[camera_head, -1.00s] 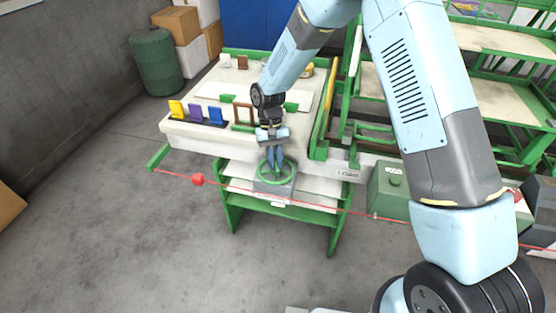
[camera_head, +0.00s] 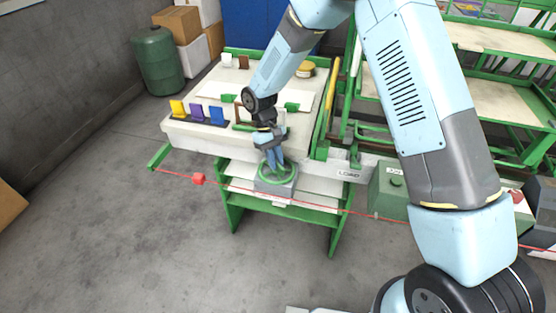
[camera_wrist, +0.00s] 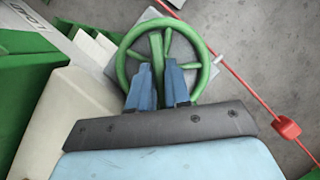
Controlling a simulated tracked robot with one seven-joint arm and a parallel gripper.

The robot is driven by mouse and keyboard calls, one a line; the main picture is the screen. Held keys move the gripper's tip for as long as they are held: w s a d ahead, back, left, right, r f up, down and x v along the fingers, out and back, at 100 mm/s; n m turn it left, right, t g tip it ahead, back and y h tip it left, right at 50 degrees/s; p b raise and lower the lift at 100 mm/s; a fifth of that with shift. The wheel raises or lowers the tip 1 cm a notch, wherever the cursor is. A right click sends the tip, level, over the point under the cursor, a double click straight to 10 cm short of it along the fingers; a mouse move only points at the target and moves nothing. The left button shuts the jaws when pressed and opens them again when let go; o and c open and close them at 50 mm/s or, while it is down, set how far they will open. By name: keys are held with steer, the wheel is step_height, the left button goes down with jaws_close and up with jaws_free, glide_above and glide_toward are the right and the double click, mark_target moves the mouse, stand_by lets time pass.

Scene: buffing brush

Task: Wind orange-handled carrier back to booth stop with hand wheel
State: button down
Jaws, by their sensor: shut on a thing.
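The green hand wheel (camera_head: 277,180) sits on a grey block at the front edge of the bench. It also shows in the wrist view (camera_wrist: 208,72), with its spokes and rim. My gripper (camera_head: 276,163) reaches down onto the wheel from above. In the wrist view my gripper's blue fingers (camera_wrist: 158,84) are closed on either side of a green part of the wheel. The orange-handled carrier cannot be made out in these views. A sign reading LOAD (camera_head: 348,174) is on the rail right of the wheel.
A red line with a red block (camera_head: 199,179) runs across the front of the bench (camera_head: 205,140). A green box (camera_head: 392,190) with a button stands right of the LOAD sign. Yellow, purple and blue pieces stand on the bench's left.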

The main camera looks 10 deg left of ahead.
steer(key=shift+s+a, duration=0.1)
steer(key=c, duration=1.2)
jaws_free()
steer(key=shift+o, duration=0.2)
steer(key=shift+r, duration=0.1)
steer(key=v, duration=1.3)
steer(key=shift+r, duration=0.3)
